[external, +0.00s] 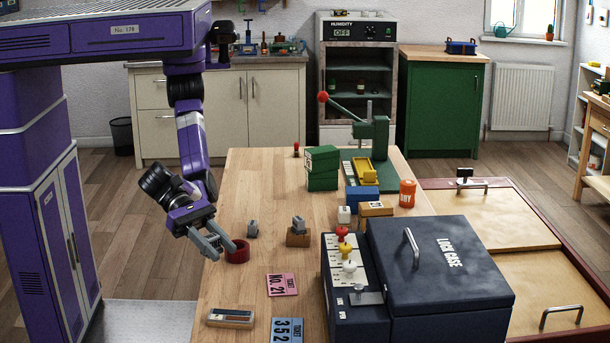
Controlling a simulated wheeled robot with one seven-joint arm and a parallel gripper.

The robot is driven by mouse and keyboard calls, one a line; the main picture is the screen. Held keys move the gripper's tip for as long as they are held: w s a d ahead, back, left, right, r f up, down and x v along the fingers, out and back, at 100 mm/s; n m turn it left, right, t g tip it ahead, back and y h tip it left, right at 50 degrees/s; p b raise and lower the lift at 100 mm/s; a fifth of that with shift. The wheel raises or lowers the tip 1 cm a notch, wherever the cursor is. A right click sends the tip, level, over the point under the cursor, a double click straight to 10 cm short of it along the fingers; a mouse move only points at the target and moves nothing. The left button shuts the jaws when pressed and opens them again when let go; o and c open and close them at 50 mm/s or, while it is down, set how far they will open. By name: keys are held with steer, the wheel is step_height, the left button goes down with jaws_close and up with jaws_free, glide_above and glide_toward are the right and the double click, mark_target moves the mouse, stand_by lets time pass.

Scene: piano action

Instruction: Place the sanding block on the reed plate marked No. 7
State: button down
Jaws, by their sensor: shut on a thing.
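My gripper (224,243) is low over the left edge of the wooden table. Its fingers are at a red ring-shaped thing (238,254), shut on its rim as far as I can tell. I cannot say for certain which thing is the sanding block. A small brown block with a grey top (298,236) stands to the right of my gripper. A flat wood-and-metal piece (231,318) lies at the table's front left. A pink card (282,285) reads No. 21 and a blue card (287,331) reads 352. I can read no plate marked No. 7.
A dark lock case (452,285) with coloured knobs fills the table's (258,185) front right. A small grey piece (252,229) is close behind the red ring.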

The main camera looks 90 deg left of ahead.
mark_target(225, 319)
step_height(225, 319, down, 17)
steer(key=shift+f+b, duration=0.1)
steer(key=shift+b, duration=1.05)
steer(key=shift+f, duration=0.1)
steer(key=c, duration=1)
jaws_free()
steer(key=shift+o, duration=0.2)
steer(key=shift+r, duration=0.2)
steer(key=p+v, duration=0.2)
steer(key=v, duration=1)
steer(key=shift+w, duration=0.1)
